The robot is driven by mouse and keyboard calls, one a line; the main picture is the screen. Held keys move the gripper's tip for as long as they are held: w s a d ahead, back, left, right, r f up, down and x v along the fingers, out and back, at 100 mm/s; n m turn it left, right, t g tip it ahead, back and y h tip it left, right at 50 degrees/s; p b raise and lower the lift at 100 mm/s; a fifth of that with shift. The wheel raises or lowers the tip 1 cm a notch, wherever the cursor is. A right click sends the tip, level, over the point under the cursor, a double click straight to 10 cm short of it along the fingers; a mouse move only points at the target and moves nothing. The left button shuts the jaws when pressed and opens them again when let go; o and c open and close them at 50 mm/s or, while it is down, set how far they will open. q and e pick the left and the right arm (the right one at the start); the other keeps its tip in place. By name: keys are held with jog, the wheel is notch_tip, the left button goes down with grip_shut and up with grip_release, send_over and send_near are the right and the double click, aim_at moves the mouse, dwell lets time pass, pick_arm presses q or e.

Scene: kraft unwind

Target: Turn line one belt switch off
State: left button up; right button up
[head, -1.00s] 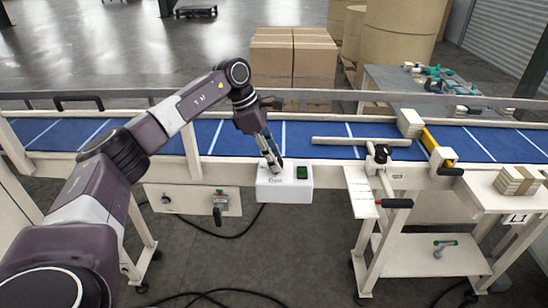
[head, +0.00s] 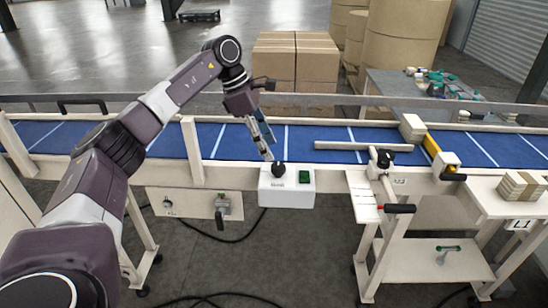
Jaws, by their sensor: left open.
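A white switch box (head: 287,191) is fixed at the front edge of the blue conveyor belt (head: 335,137) in the head view. A black rotary knob (head: 278,169) sits on its top left, and a dark green square (head: 304,177) is to the right of the knob. Small lettering under the knob is too small to read surely. My left gripper (head: 267,154) is open and empty, just above and left of the knob, with its fingers pointing down. A narrow gap seems to separate the fingertips from the knob. My right gripper is not in view.
A panel with a lever (head: 221,208) hangs left of the box. Cartons (head: 296,62) stand behind the belt.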

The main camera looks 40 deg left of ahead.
pick_arm(q)
jog(key=v, duration=0.5)
jog(key=shift+s+r, duration=0.1)
jog(key=shift+r, duration=0.25)
